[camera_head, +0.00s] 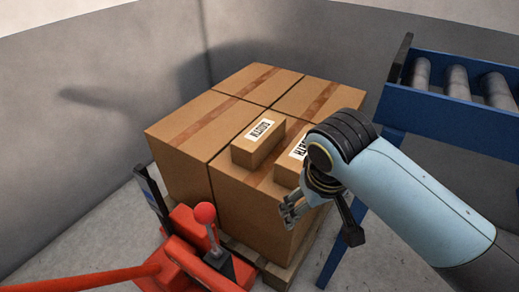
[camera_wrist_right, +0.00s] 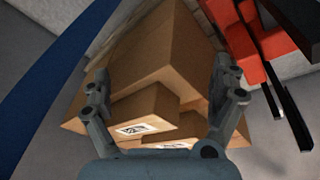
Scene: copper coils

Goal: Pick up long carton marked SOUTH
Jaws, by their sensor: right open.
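The long carton marked SOUTH (camera_head: 258,143) is a small brown box with a white label on top. It lies on the large stacked cartons in the head view. A second long carton (camera_head: 288,174) lies to its right, its label ending in "TH" and partly hidden by my right arm. My right gripper (camera_head: 291,209) is open and empty, in front of that second carton and apart from the SOUTH one. In the right wrist view the open fingers (camera_wrist_right: 163,98) frame two small labelled cartons; their words are too small to read. My left gripper is out of view.
The large brown cartons (camera_head: 190,138) stand on a wooden pallet (camera_head: 272,273). A red pallet jack (camera_head: 187,262) with a red-knobbed lever stands at front left. A blue roller conveyor (camera_head: 450,115) is at right. Grey walls close off the back.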

